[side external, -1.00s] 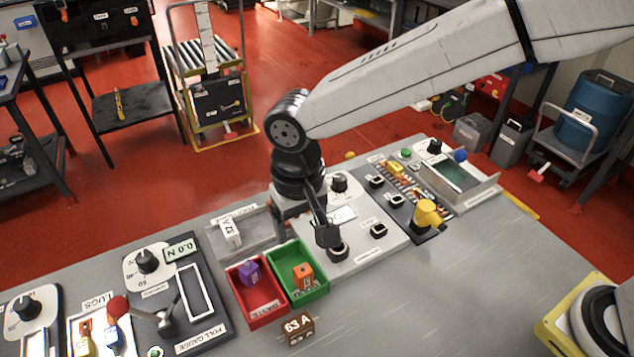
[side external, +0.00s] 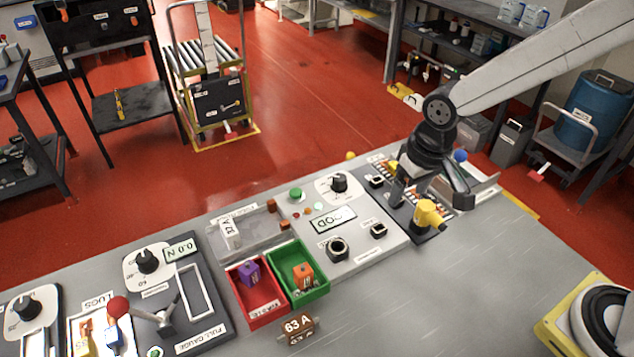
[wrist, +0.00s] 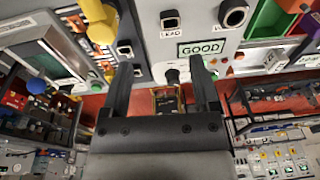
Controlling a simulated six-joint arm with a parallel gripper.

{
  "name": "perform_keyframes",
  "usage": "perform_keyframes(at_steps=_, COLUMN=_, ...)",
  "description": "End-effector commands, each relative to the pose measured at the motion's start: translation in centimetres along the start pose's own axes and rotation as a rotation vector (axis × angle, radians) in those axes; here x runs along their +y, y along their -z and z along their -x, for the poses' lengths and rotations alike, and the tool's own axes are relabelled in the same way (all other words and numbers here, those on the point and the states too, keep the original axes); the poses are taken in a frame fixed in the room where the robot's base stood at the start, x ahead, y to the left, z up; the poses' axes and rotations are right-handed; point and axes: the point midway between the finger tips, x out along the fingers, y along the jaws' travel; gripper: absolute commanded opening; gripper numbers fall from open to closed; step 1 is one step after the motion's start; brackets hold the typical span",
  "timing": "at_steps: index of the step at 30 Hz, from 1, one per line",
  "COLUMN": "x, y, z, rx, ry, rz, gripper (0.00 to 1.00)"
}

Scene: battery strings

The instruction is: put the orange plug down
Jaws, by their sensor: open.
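An orange block-shaped piece (side external: 302,272), which looks like the orange plug, lies in the green bin (side external: 322,287). Part of an orange piece also shows in the green bin at the top right of the wrist view (wrist: 262,24). My gripper (side external: 428,192) is over the black board with the yellow lever, well to the right of the bin. In the wrist view my gripper (wrist: 161,64) has its two fingers wide apart with nothing between them.
A red bin (side external: 255,312) holding a purple piece adjoins the green bin. A panel with a "GOOD" display (side external: 334,220) lies between the bins and my gripper. The yellow lever (side external: 429,214) stands close to my fingers. The bench front is clear, apart from a brown "63 A" block (side external: 298,328).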

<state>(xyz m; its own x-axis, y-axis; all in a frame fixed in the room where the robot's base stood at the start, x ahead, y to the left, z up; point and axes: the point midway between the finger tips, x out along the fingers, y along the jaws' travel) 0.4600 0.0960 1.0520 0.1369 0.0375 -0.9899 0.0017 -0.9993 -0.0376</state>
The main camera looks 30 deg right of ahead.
Motion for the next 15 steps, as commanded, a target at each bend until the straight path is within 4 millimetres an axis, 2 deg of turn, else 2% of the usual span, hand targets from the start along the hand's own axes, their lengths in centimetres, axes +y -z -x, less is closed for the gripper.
perform_keyframes(at_steps=1, x=2.1, y=-1.0, z=0.0, rx=0.015, ry=-0.004, rz=-0.009, gripper=0.78)
perform_keyframes(at_steps=6, x=6.7, y=-4.1, z=-0.2, rx=0.061, ry=-0.019, rz=-0.005, gripper=0.78)
perform_keyframes(at_steps=10, x=8.7, y=-6.0, z=-0.4, rx=0.082, ry=-0.03, rz=0.0, gripper=0.78)
perform_keyframes(at_steps=15, x=9.6, y=-7.0, z=-0.5, rx=0.094, ry=-0.037, rz=0.004, gripper=0.78)
